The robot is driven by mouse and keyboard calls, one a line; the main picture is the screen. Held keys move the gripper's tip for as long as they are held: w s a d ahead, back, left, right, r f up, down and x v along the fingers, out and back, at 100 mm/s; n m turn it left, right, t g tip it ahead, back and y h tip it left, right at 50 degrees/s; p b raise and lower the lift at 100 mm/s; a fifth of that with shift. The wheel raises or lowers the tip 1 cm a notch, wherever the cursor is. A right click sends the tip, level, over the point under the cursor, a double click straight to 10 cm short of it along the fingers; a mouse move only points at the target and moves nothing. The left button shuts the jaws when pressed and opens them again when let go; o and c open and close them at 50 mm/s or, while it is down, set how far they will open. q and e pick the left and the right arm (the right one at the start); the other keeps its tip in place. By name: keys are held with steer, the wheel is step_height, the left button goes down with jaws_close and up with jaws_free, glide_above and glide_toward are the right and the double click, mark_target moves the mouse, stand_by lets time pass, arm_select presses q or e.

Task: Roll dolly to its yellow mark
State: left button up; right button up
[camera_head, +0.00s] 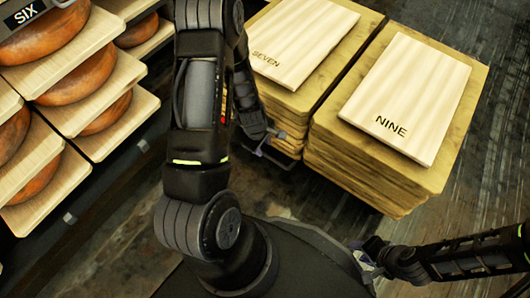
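A stack of yellowish boards (292,107) stands at top centre with a pale plank marked SEVEN (303,42) on top. A second stack (352,168), to its right, bears a plank marked NINE (408,95). I see no yellow mark. My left gripper (274,143) is low beside the SEVEN stack's near left corner; contact is unclear. My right gripper (367,260) is at the bottom, apart from the NINE stack. Both grippers' finger gaps are unclear.
A rack at left holds several orange-brown cheese wheels (75,82) on pale boards, with a SIX sign (25,13) at top. Dark worn floor (480,200) is clear right of the NINE stack. A narrow gap separates the two stacks.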

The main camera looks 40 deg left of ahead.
mark_target(265, 154)
arm_select(q)
steer(key=f+b, duration=0.1)
steer(key=f, duration=0.2)
steer(key=w+f+b, duration=0.1)
steer(key=f, duration=0.2)
steer(key=shift+w+f+b, duration=0.15)
steer(key=shift+f+b, duration=0.15)
steer(key=shift+b, duration=0.05)
steer(key=shift+c, duration=0.5)
jaws_close()
stand_by(0.6)
